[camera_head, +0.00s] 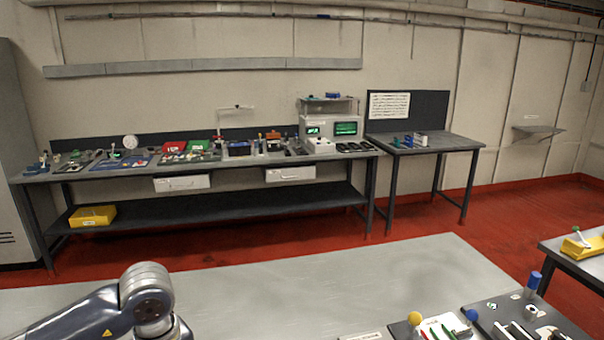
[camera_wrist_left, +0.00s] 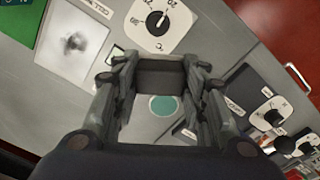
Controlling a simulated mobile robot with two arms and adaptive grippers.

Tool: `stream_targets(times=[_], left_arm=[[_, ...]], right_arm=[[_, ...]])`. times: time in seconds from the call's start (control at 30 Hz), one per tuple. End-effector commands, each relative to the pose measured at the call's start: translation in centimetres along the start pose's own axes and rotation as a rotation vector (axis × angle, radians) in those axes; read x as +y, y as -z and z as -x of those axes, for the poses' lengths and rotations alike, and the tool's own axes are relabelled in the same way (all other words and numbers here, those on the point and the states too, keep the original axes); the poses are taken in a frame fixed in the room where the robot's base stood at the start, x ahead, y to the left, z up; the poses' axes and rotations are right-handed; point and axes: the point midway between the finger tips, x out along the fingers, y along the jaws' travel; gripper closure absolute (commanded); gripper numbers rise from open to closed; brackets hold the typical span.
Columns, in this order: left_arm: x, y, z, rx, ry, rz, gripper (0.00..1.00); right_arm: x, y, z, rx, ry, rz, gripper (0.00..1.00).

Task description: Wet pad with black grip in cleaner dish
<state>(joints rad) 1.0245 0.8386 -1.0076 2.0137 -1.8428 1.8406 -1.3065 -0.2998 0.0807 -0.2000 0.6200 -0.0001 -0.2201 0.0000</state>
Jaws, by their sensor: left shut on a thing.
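In the left wrist view my left gripper (camera_wrist_left: 157,68) is shut on a dark block (camera_wrist_left: 160,76), which looks like the pad's black grip. The block sits between the two fingertips, and the pad face under it is hidden. A teal round patch (camera_wrist_left: 163,105) on a pale surface shows between the fingers; I cannot tell if it is the cleaner dish, nor whether the pad touches anything. In the head view only my left arm shows at the bottom left; its gripper is out of the frame. My right gripper is in neither view.
The left wrist view shows a white dial plate (camera_wrist_left: 148,27) with a black knob, a white square with a grey smudge (camera_wrist_left: 75,42), and black-knobbed dials (camera_wrist_left: 270,112). In the head view, the near grey table (camera_head: 300,290) is mostly bare; a yellow ball (camera_head: 415,318) stands near its right front.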

Motion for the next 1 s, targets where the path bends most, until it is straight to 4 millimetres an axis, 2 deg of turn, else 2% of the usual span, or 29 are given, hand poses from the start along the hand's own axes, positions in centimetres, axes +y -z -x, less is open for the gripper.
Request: stream_targets(times=[0.03,0.2,0.43,0.77,0.87,1.0], left_arm=[[-0.4,-0.9,-0.2,0.002,-0.001,-0.115,0.8],[-1.6,-3.6,-0.1,0.003,0.0,-0.467,0.8],[-2.9,-5.6,-0.1,0.0,-0.001,-0.746,0.8],[-3.1,-5.8,0.1,-0.001,-0.001,-0.793,0.8],[-2.5,-5.0,0.2,-0.001,-0.001,-0.748,0.8],[-1.1,-2.1,0.3,-0.002,0.001,-0.606,0.8]], right_arm=[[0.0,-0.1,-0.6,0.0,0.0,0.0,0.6],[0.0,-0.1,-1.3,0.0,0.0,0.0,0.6],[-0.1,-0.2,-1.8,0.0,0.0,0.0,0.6],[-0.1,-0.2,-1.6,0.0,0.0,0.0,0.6],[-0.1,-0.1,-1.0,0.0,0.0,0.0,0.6],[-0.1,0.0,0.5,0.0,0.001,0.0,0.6]])
